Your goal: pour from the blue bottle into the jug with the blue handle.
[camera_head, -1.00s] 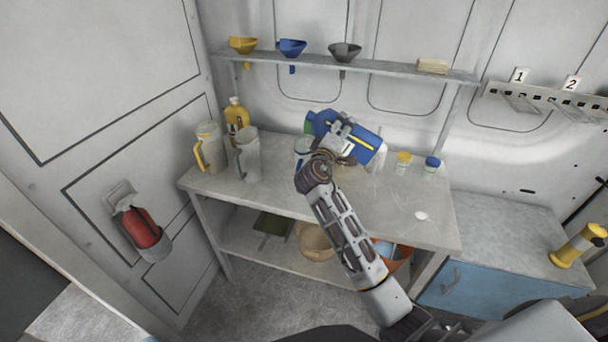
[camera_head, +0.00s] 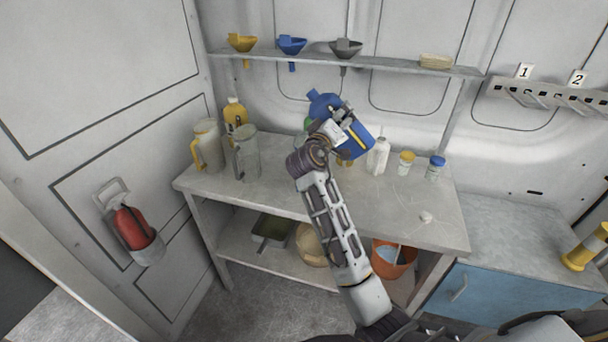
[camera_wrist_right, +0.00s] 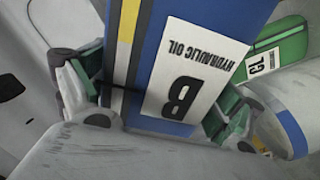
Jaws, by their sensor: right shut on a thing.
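My right gripper (camera_head: 338,130) is shut on the blue bottle (camera_head: 355,147), around its body. The bottle is tilted, its neck toward the upper left, above the bench. In the right wrist view the gripper (camera_wrist_right: 158,98) spans the bottle (camera_wrist_right: 150,70), whose label reads HYDRAULIC OIL B. A pale rounded vessel with a blue strip (camera_wrist_right: 290,130) stands close beside the bottle there; it may be the jug with the blue handle. In the head view my arm and gripper hide that jug. My left gripper is out of view.
A yellow-handled jug (camera_head: 206,147), a grey jug (camera_head: 246,155) and a yellow bottle (camera_head: 236,112) stand at the bench's left. A green bottle (camera_wrist_right: 285,45) is behind the blue one. A white bottle (camera_head: 378,156) and two small jars stand right. Funnels line the shelf (camera_head: 395,66) above.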

